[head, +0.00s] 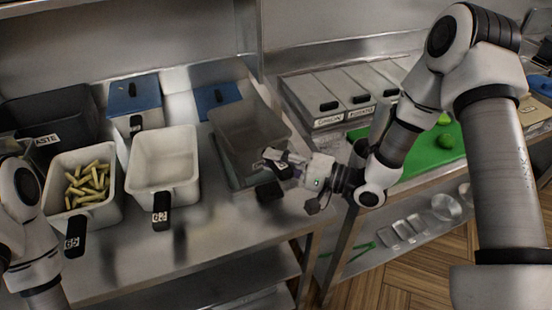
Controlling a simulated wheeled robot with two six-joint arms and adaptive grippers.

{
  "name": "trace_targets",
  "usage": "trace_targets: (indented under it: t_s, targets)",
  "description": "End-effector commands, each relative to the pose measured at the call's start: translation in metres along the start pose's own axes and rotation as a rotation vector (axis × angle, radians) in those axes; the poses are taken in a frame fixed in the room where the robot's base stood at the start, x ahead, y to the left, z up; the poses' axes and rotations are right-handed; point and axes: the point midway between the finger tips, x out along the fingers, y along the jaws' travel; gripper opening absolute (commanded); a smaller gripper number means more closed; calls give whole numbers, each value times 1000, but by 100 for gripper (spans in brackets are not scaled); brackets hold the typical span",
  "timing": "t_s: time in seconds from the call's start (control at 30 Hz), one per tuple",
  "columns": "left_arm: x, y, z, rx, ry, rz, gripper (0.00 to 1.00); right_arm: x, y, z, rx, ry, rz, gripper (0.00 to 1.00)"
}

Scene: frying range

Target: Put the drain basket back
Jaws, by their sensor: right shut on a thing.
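The drain basket (248,128) looks like the grey, see-through bin right of the middle of the steel counter. It appears roughly level, over or in a metal tray or well (222,160) whose edge shows at its left. My right gripper (277,168) is at the basket's front end and shut on it, near a dark handle (268,193). The fingers hide the exact grip, and I cannot tell whether the basket is fully seated. My left arm shows at the left edge, but its gripper is out of the picture.
A white bin of fries (88,165) and an empty white bin (163,158) stand left, handles forward. Blue-lidded containers (134,96) and a dark waste bin (50,115) are behind. Right are lidded bins (340,90), a green board (425,160) and a lower shelf (400,240).

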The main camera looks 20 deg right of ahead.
Motion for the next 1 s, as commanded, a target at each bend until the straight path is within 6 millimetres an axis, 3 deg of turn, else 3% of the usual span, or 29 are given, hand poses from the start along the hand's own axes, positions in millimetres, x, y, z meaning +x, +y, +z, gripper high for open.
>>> trace_targets:
  t_s: [0.93,0.97,1.0]
  targets:
    - [6,0,0,0,0,0,40,0,10,0,0,0,0,0]
    - [6,0,0,0,0,0,40,0,10,0,0,0,0,35]
    - [6,0,0,0,0,0,40,0,10,0,0,0,0,49]
